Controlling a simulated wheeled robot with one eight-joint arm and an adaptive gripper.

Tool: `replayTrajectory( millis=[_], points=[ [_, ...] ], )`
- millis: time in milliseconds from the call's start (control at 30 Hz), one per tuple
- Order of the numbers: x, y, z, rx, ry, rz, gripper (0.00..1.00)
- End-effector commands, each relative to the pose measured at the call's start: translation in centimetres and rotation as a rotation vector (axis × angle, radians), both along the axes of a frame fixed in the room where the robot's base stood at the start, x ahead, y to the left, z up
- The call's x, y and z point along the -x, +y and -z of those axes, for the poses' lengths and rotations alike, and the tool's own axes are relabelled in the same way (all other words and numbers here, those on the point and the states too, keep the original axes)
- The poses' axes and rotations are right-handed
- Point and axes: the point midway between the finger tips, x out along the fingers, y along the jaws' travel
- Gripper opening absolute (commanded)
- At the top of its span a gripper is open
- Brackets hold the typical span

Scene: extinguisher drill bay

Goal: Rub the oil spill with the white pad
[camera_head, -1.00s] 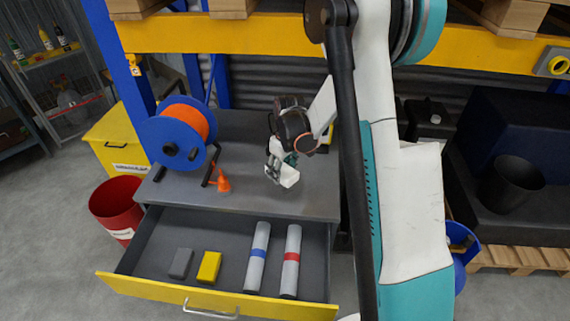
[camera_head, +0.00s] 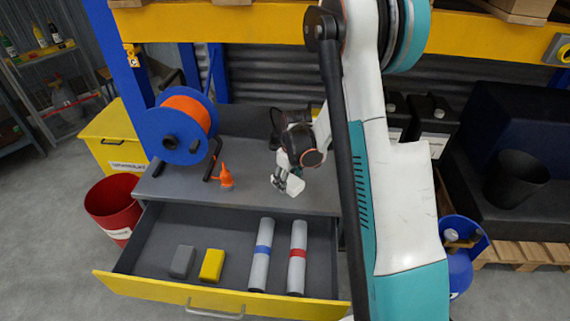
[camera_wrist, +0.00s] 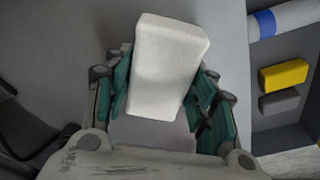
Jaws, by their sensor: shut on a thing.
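The white pad (camera_head: 295,186) is held low over the grey bench top (camera_head: 240,200), near its front edge. My gripper (camera_head: 284,179) is shut on it. In the wrist view the white pad (camera_wrist: 168,60) sits between the teal-padded fingers of my gripper (camera_wrist: 160,88), its far end sticking out past them. I cannot tell whether the pad touches the bench. I cannot make out the oil spill for certain; a faint pinkish patch shows below the pad in the wrist view.
The open yellow-fronted drawer (camera_head: 160,291) juts out below, holding a grey block (camera_head: 182,262), a yellow block (camera_head: 212,264) and two grey tubes (camera_head: 261,256).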

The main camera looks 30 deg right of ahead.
Motion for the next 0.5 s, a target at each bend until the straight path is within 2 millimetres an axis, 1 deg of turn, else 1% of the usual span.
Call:
replayTrajectory(
  millis=[33,167,200,500],
  points=[
    [0.3,-0.3,-0.5,0.000,0.000,0.002,0.29],
    [0.8,-0.9,0.2,0.000,0.001,0.000,0.29],
    [1.0,-1.1,-0.1,0.000,0.000,-0.001,0.29],
    [2.6,-2.5,0.2,0.001,0.001,-0.003,0.29]
  ],
)
